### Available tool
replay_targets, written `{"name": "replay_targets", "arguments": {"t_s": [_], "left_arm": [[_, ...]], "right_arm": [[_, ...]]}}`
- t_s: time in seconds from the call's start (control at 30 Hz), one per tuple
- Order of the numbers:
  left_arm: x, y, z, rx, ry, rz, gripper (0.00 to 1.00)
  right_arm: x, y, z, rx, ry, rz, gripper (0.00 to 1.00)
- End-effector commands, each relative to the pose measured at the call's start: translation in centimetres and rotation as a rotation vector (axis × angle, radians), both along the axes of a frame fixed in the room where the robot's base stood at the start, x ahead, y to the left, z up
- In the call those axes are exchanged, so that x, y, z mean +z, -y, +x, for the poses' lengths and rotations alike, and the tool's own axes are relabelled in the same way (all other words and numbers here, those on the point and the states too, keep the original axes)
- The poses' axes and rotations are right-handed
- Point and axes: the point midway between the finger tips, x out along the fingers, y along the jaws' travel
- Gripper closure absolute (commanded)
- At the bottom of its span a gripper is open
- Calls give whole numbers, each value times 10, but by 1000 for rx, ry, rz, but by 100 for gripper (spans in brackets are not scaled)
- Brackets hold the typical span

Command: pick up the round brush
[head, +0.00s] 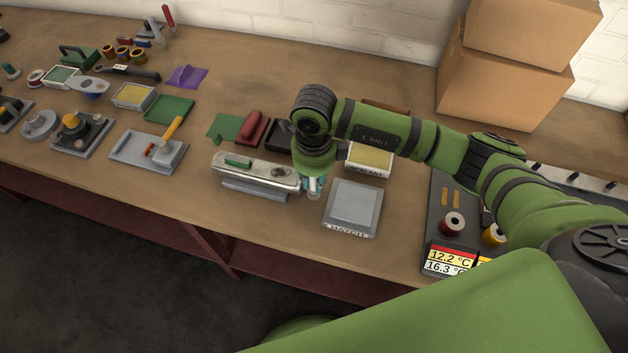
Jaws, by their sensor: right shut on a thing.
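My right gripper (313,184) points down near the right end of a long metal holder (268,176), just left of a grey hatch plate (352,208). It is shut on a small pale thing, which looks like the round brush (314,194). Only a little of this thing shows below the fingers; the wrist and fingers hide the rest. I cannot tell whether it touches the holder or the table. My left gripper is not in view.
A sealant box (369,172) and a dark tray (278,137) stand close behind my wrist. A red block (251,127) lies on the left. A dark panel with spools (437,222) stands right. Cardboard boxes (490,90) stand at the back. Bare tabletop (255,80) lies behind.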

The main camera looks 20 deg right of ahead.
Motion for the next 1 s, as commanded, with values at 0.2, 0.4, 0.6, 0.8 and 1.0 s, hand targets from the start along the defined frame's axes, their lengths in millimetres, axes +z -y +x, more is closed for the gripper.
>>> {"name": "replay_targets", "arguments": {"t_s": [0.2,0.4,0.6,0.8,1.0], "left_arm": [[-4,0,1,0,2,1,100],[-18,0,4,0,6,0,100],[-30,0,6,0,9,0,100],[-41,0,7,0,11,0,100],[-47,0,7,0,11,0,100]], "right_arm": [[7,0,1,0,2,1,100],[35,0,2,1,8,2,100],[60,21,-32,0,5,-2,100],[86,42,-68,0,6,-1,100],[104,55,-92,-1,3,0,100]]}}
